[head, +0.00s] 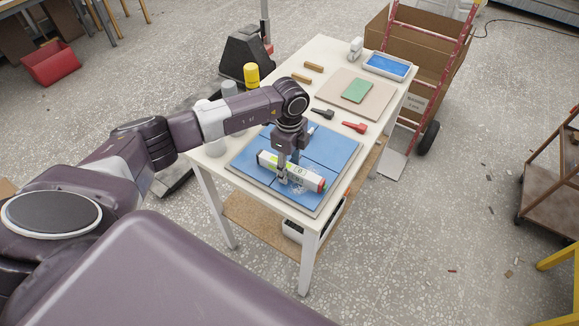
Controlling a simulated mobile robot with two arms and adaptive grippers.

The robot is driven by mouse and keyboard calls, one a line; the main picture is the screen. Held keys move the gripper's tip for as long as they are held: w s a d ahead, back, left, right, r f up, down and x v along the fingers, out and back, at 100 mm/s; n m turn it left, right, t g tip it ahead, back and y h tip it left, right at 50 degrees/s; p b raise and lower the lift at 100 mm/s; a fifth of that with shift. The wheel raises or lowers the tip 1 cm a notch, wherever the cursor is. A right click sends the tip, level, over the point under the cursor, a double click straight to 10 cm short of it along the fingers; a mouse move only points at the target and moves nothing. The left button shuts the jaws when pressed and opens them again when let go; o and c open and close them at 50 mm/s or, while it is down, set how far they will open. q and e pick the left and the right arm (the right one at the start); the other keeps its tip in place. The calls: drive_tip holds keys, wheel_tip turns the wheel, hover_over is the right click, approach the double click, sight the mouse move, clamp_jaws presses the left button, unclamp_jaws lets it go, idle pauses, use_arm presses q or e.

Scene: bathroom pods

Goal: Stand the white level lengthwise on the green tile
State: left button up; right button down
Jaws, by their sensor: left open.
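The white level (308,178), a long white bar with a red end and a green mark, lies on the blue tiles of a board at the near part of the table. My left gripper (288,170) is pointing down at the level's middle, open, with one finger at its near side and the other apparently behind it. Whether the fingers touch it, I cannot tell. The green tile (357,91) lies flat on a beige board (376,106) farther back, with nothing on it. My right gripper is not in view.
The blue-tiled board (333,147) fills the near table. Black (323,114) and red (355,127) clamp-like tools lie between the boards. Two wooden blocks (314,67), a white bottle (356,47) and a blue-filled tray (387,66) stand behind. Yellow and grey containers (251,75) line the left edge.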

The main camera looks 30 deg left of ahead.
use_arm(q)
drive_tip(key=shift+f, duration=0.25)
clamp_jaws()
drive_tip(key=shift+r, duration=0.1)
